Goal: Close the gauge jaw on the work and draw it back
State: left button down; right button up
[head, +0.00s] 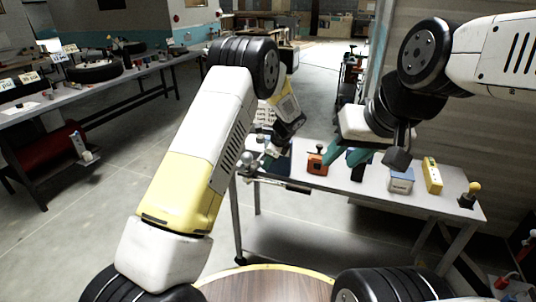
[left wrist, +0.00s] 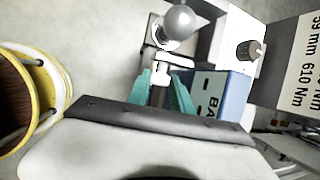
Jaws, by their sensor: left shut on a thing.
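My left gripper (head: 262,160) is at the left end of the grey workbench, small and partly hidden by my own wrist. In the left wrist view, its teal fingers (left wrist: 166,95) are shut on a pale handle piece (left wrist: 172,62) with a grey ball knob (left wrist: 180,22). I take this piece to be part of the gauge; its jaw and the work cannot be made out. My right gripper (head: 347,158) hangs over the bench's middle, teal fingers apart, with nothing seen between them.
On the bench (head: 310,180) stand an orange block (head: 317,161), a blue-and-white box (head: 401,180), a yellow box (head: 432,175) and a yellow-knobbed piece (head: 468,195). A blue box (left wrist: 222,105) is close beside the left fingers. A round wooden top (head: 265,285) is in front.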

aim_at(258, 159)
pick_arm(q)
jog(key=shift+w+a+r, duration=0.1)
jog(key=shift+w+a, duration=0.15)
jog(key=shift+a, duration=0.35)
jog(key=shift+w+a+f, duration=0.1)
jog(key=shift+w+a, duration=0.1)
jog(key=shift+a, duration=0.45)
jog(key=shift+w+a+r, duration=0.1)
jog(key=shift+w+a, duration=0.15)
jog(key=shift+a, duration=0.45)
jog(key=c, duration=1.1)
grip_release()
jog(key=shift+w+a, duration=0.1)
jog(key=shift+a, duration=0.05)
jog(key=shift+c, duration=0.2)
jog(key=v, duration=0.8)
jog(key=shift+d, duration=0.25)
